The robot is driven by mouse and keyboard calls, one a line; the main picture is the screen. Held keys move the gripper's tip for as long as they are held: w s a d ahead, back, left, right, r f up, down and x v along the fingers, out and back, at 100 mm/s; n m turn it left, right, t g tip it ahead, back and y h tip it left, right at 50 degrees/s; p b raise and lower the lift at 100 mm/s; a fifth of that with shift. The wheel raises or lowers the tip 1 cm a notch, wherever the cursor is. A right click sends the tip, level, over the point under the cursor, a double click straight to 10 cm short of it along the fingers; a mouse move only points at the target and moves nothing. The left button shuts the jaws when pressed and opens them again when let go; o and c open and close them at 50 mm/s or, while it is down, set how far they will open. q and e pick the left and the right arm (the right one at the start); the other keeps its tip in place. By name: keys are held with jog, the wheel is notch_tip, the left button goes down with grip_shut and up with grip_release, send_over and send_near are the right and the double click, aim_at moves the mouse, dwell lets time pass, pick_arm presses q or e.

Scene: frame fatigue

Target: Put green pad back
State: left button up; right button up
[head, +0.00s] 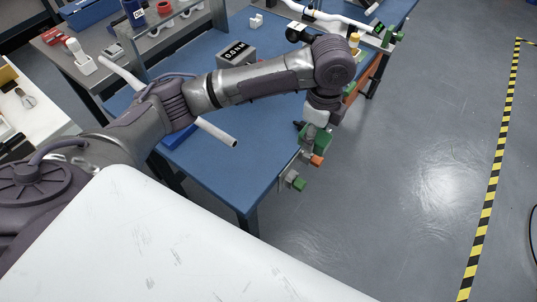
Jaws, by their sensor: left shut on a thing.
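My left gripper (310,140) points down at the right edge of the blue-topped bench (205,160). It is shut on a green pad (322,140), which is partly hidden by the gripper. An orange piece (317,160) sits just below it, close to or touching; I cannot tell which. Another green piece (299,184) is on a grey clamp-like fitting at the near bench corner. My right gripper is not in view.
A white tube (217,132) lies under my left arm. A white frame part (335,20) with green pieces (398,36) is at the far end. Open floor (420,170) lies to the right.

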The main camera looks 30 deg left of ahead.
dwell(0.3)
pick_arm(q)
jog(key=p, duration=0.2)
send_over(268, 154)
notch_tip(268, 154, down, 7)
jog(key=shift+f, duration=0.1)
notch_tip(268, 154, down, 3)
jog(key=shift+r+p, duration=0.2)
jog(key=shift+p, duration=0.55)
jog(key=shift+f, duration=0.4)
jog(key=shift+d+f, duration=0.1)
jog(key=shift+f, duration=0.05)
jog(key=shift+f, duration=0.1)
jog(key=o, duration=1.1)
